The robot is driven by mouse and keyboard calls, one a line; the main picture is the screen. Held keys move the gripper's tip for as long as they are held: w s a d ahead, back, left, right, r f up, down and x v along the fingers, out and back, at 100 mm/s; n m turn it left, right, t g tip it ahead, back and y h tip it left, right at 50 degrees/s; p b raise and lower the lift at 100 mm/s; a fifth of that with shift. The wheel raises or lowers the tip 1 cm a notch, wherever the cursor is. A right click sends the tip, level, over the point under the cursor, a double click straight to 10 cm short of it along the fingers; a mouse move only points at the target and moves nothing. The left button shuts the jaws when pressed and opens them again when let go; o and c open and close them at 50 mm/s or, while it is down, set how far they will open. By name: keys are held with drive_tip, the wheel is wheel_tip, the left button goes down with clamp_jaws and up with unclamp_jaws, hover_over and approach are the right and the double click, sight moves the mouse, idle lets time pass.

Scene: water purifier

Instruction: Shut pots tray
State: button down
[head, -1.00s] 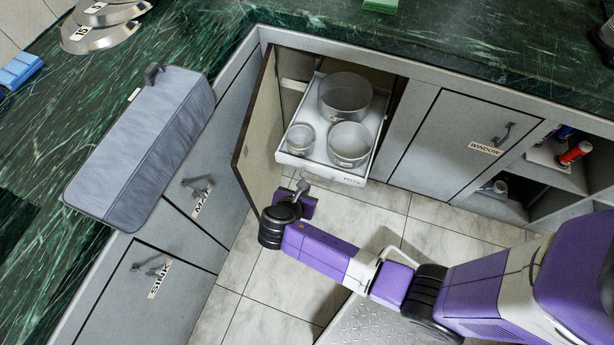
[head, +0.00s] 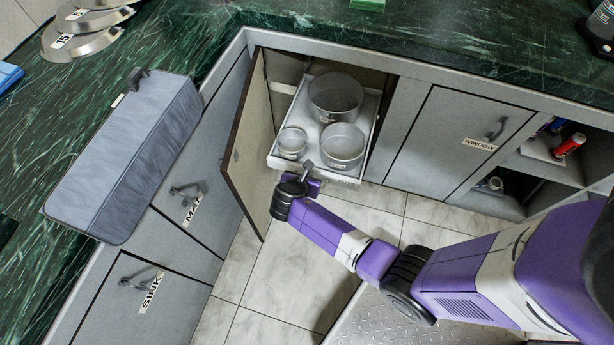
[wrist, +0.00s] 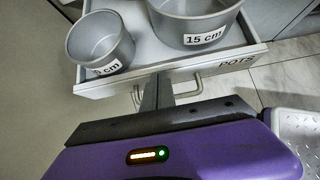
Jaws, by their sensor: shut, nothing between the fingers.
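The white pots tray (head: 367,160) is pulled out of the open corner cabinet and holds three grey metal pots. The large pot (head: 336,97) is at the back, the middle pot (head: 342,147) at front right, the small pot (head: 292,143) at front left. In the wrist view the tray front (wrist: 254,55) bears the label POTS and a bar handle (wrist: 198,88). My gripper (head: 306,167) is shut and empty, at the tray's front near the handle; it also shows in the wrist view (wrist: 155,82). I cannot tell whether it touches the tray.
The cabinet door (head: 250,155) stands open left of the tray. Closed MAT (head: 197,200) and SINK (head: 135,290) fronts are farther left, and a closed WINDOW door (head: 455,140) is at right. A grey padded case (head: 125,160) lies on the green counter.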

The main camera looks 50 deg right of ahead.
sight(328, 111)
drive_tip(key=w+d+b, duration=0.3)
drive_tip(key=d, duration=0.6)
drive_tip(key=w+d+b, duration=0.3)
drive_tip(key=w+d, duration=0.1)
drive_tip(key=d, duration=0.6)
drive_tip(key=w+d+b, duration=0.2)
drive_tip(key=w+d, duration=0.1)
drive_tip(key=d, duration=0.7)
drive_tip(key=shift+w+d+f+b, duration=0.1)
drive_tip(key=shift+w+f+b, duration=0.15)
drive_tip(key=shift+b, duration=0.15)
drive_tip(key=shift+w+d+r+b, duration=0.15)
drive_tip(key=shift+w+d+b, duration=0.15)
drive_tip(key=shift+d, duration=0.3)
drive_tip(key=shift+d+r, duration=0.2)
drive_tip(key=shift+d+r, duration=0.1)
drive_tip(key=a+p, duration=0.1)
drive_tip(key=a, duration=0.1)
drive_tip(key=s+a+p, duration=0.1)
drive_tip(key=a+p, duration=0.1)
drive_tip(key=shift+s+a+r, duration=0.15)
drive_tip(key=shift+s+a, duration=0.05)
drive_tip(key=shift+a, duration=0.05)
drive_tip(key=p+v, duration=0.5)
drive_tip(key=v, duration=0.2)
drive_tip(key=shift+s+a+r+p, duration=0.15)
drive_tip(key=shift+s+a+p, duration=0.05)
drive_tip(key=shift+a+p, duration=0.15)
drive_tip(key=shift+p+v, duration=0.3)
drive_tip(key=shift+v, duration=0.45)
